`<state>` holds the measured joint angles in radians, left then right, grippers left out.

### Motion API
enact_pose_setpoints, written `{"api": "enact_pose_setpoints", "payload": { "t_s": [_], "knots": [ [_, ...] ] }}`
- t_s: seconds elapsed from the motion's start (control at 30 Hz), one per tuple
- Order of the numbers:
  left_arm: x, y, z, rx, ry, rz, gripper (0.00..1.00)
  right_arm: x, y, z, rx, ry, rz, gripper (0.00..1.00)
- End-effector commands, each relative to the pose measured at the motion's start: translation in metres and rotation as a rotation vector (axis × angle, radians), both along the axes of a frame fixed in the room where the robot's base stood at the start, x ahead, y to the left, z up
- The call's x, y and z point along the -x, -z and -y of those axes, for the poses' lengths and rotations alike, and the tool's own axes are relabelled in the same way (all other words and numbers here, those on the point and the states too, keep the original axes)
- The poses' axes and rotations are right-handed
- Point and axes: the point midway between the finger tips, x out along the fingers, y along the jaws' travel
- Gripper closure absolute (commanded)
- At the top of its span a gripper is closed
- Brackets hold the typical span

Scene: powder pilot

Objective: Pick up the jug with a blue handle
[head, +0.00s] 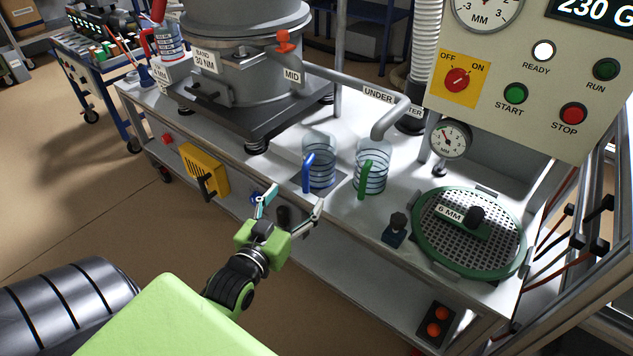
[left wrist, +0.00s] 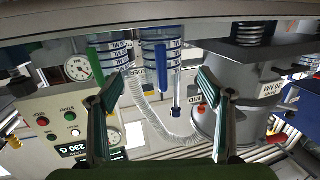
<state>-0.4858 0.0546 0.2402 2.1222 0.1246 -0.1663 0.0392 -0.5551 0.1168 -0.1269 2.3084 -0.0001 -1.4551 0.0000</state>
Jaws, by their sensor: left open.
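The jug with the blue handle (head: 321,163) stands upright on the white bench. It is clear with dark bands, and its blue handle faces the front left. It also shows in the left wrist view (left wrist: 168,44), where the scene appears upside down. My left gripper (head: 291,203) is open and empty, in front of the bench edge, short of the jug and apart from it. In the left wrist view the jug shows between the two fingers (left wrist: 160,86). My right gripper is in neither view.
A similar jug with a green handle (head: 373,166) stands close on the right, under a bent pipe (head: 391,120). A green-rimmed sieve (head: 424,238) lies further right. The large grey sifter (head: 240,75) stands at the left. A yellow box (head: 204,172) is on the bench front.

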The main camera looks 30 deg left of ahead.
Motion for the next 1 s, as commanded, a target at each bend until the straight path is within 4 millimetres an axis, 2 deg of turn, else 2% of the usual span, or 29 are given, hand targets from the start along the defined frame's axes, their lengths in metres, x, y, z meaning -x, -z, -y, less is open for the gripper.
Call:
{"api": "enact_pose_setpoints", "payload": {
  "t_s": [0.1, 0.23, 0.4, 0.6, 1.0],
  "knots": [
    [0.003, -0.023, -0.003, -0.014, -0.006, 0.059, 0.28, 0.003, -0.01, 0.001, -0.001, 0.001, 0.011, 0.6],
    [-0.003, -0.034, -0.006, -0.02, -0.007, 0.082, 0.28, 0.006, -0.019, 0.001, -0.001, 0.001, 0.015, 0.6],
    [-0.031, -0.035, -0.011, -0.02, -0.007, 0.084, 0.28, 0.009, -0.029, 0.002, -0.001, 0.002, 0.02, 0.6],
    [-0.064, -0.034, -0.017, -0.021, -0.007, 0.082, 0.28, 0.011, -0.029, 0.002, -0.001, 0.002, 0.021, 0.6],
    [-0.097, -0.031, -0.021, -0.019, -0.007, 0.081, 0.28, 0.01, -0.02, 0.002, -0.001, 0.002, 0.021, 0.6]
  ]
}}
